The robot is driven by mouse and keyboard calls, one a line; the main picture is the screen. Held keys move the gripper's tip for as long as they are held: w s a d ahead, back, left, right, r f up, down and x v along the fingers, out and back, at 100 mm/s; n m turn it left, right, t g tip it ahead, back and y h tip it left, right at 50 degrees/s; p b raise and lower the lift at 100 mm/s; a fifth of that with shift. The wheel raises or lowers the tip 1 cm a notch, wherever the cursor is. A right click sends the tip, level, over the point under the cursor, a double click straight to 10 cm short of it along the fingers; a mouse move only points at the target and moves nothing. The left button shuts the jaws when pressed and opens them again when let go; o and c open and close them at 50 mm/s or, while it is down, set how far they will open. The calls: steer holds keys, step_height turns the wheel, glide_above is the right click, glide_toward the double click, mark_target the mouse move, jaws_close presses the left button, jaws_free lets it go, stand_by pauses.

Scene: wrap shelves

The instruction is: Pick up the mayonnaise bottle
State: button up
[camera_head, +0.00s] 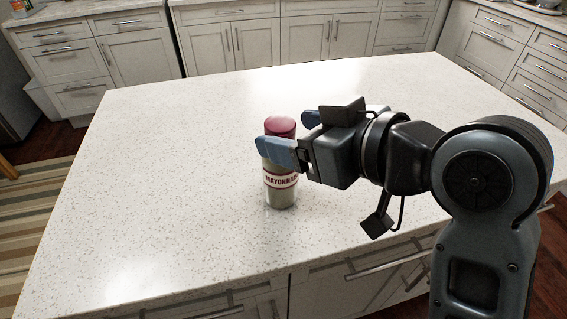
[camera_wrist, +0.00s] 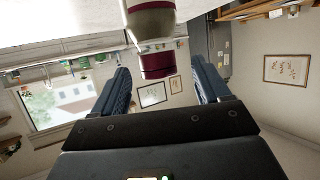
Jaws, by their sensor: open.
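The mayonnaise bottle (camera_head: 281,188) stands upright on the white speckled island counter, with a dark red cap and a red-lettered label. My gripper (camera_head: 288,132) is at the height of the bottle's upper part, coming from the right. One blue finger crosses in front of the bottle just below the cap; the other finger is behind and to the right of the cap. In the wrist view the bottle (camera_wrist: 152,22) appears upside down at the top, its cap (camera_wrist: 157,65) between the two spread fingers with a gap on each side. My gripper is open and holds nothing.
The island counter (camera_head: 170,150) is otherwise clear around the bottle. Its front edge lies a short way below the bottle, above drawers (camera_head: 350,275). White cabinets (camera_head: 250,40) line the back. A striped rug (camera_head: 35,215) lies on the floor at left.

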steer(key=x, duration=0.6)
steer(key=shift+d, duration=0.15)
jaws_close()
stand_by(0.5)
